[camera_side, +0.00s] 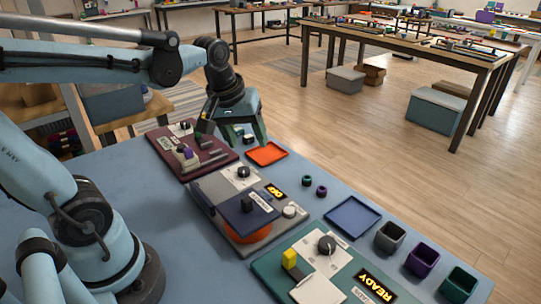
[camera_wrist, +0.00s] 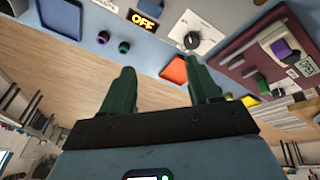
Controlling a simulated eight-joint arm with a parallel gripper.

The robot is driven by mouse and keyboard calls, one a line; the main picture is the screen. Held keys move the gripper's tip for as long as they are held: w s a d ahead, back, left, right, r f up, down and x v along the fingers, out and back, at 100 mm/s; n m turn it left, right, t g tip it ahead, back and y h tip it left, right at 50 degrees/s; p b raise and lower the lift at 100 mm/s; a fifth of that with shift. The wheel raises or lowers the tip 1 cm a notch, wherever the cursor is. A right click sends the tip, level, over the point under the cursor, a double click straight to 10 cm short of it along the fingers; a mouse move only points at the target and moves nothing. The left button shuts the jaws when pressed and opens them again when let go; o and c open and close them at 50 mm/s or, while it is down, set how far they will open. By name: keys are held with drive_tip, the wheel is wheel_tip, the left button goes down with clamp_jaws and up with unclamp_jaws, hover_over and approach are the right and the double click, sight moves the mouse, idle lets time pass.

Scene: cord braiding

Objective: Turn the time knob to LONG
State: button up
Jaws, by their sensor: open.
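Three panels lie in a row on the blue table, each with a dark round knob on a pale plate: the maroon panel's knob (camera_side: 185,126), the grey panel's knob (camera_side: 243,171) and the teal panel's knob (camera_side: 327,245). Their small labels are too small to read, so I cannot tell which is the time knob. The grey panel's knob also shows in the wrist view (camera_wrist: 192,40), with a white pointer line. My gripper (camera_side: 236,136) is open, fingers down, above the far end of the table near the maroon panel. In the wrist view its empty fingers (camera_wrist: 162,72) touch no knob.
An orange tray (camera_side: 267,153) lies close to my gripper. A blue tray (camera_side: 353,216), two small rings (camera_side: 313,187) and several coloured bins (camera_side: 421,259) line the right edge. The grey panel's lit display (camera_wrist: 146,21) reads OFF; the teal panel's display (camera_side: 376,285) reads READY.

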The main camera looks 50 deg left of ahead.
sight(244, 169)
drive_tip(key=w+a+f+n+g, duration=0.2)
drive_tip(key=w+a+n+g, duration=0.2)
drive_tip(key=a+n, duration=0.5)
drive_tip(key=shift+n+h, duration=0.3)
drive_tip(key=f, duration=0.4)
drive_tip(key=d+f, duration=0.1)
drive_tip(key=f, duration=0.6)
drive_tip(key=shift+s+d+f, duration=0.2)
drive_tip(key=shift+d+f, duration=0.05)
drive_tip(key=shift+f, duration=0.05)
drive_tip(key=c, duration=1)
drive_tip(key=shift+c, duration=0.2)
